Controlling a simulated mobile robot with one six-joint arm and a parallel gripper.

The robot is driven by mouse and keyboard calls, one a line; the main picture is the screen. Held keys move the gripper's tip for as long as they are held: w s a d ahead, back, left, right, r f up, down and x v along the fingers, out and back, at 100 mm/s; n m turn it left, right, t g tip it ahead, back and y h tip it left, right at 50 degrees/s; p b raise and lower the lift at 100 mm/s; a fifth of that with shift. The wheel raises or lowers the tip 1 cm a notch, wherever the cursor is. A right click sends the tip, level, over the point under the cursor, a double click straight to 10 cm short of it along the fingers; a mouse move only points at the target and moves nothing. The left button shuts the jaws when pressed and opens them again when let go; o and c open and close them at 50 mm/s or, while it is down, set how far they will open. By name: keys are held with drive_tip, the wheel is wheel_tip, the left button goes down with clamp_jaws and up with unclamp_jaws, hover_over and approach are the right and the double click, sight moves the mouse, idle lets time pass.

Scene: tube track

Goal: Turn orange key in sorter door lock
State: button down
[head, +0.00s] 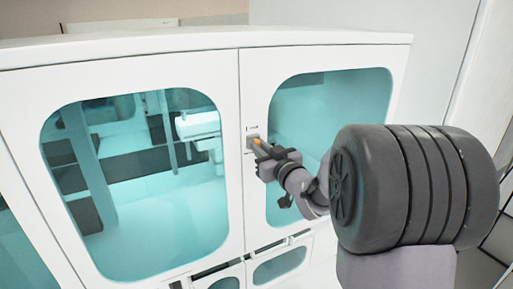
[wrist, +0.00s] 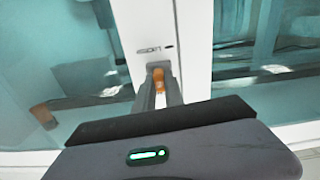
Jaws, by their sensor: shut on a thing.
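The orange key (wrist: 158,75) sits between my gripper's fingertips, at the lock on the white door frame of the sorter. It also shows as a small orange spot in the head view (head: 257,142). My gripper (wrist: 159,88) is shut on the key, and in the head view it reaches in from the right to the lock plate (head: 252,139). The key's tip and the keyhole are hidden, so I cannot tell how far in the key is or how it is turned. The sorter door (head: 243,190) looks closed.
The sorter is a white cabinet with large teal windows (head: 135,190) on both sides of the lock. Its flat top (head: 200,42) runs along the back. Smaller lower doors (head: 280,265) lie beneath. Small dark lettering (wrist: 152,50) is above the lock.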

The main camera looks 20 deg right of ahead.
drive_tip(key=shift+f+n+b, duration=0.1)
drive_tip(key=shift+n+b, duration=0.9)
drive_tip(key=shift+b, duration=0.2)
drive_tip(key=shift+n+b, duration=0.3)
drive_tip(key=shift+b, duration=0.05)
drive_tip(key=n+b, duration=0.3)
